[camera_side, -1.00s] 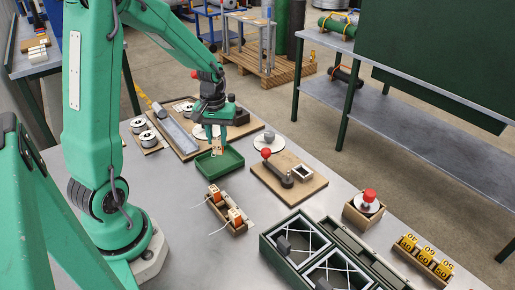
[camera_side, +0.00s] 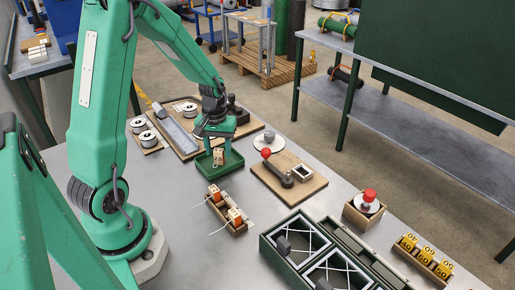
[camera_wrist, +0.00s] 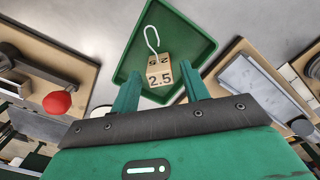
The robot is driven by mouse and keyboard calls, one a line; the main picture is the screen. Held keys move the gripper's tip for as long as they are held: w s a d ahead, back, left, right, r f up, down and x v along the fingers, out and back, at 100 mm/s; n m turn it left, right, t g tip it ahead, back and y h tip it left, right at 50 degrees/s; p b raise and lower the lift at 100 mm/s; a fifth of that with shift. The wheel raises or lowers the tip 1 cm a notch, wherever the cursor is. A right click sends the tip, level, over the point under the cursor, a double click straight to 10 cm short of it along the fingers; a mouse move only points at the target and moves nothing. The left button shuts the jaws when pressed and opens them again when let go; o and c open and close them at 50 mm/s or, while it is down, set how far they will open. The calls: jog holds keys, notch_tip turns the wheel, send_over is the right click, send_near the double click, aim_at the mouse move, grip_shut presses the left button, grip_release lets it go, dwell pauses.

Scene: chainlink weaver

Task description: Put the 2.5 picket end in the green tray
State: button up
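The 2.5 picket end (camera_wrist: 160,74) is a small tan block with black figures and a white wire loop. It is inside the green tray (camera_wrist: 206,45), and its label faces the wrist camera. In the side view the picket end (camera_side: 218,157) shows low inside the tray (camera_side: 236,166). My gripper (camera_wrist: 159,72) points down over the tray with its two green fingers apart. In the wrist view there is a gap on each side of the block. In the side view my gripper (camera_side: 216,150) is right above the tray, its fingers around the block.
A wooden holder (camera_side: 243,230) with two orange-and-white blocks stands in front of the tray. A board with a red-knobbed lever (camera_side: 285,180) is to its right, and a board with a grey trough (camera_side: 175,131) is behind left. Bare table lies between them.

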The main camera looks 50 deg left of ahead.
aim_at(219, 150)
jog(key=shift+r, duration=0.15)
notch_tip(219, 150, up, 12)
dwell(1.0)
jog(key=shift+d+r, duration=0.1)
dwell(0.4)
jog(key=s+d+r+m+t, duration=0.2)
jog(key=s+d+r+m, duration=0.2)
jog(key=d, duration=0.3)
jog(key=s+d+r+m+t, duration=0.3)
jog(key=s+d+r+m, duration=0.1)
jog(key=s+d, duration=0.3)
jog(key=shift+d+r+m+t, duration=0.3)
jog(key=shift+d+m, duration=0.1)
jog(key=shift+m, duration=0.1)
dwell(0.8)
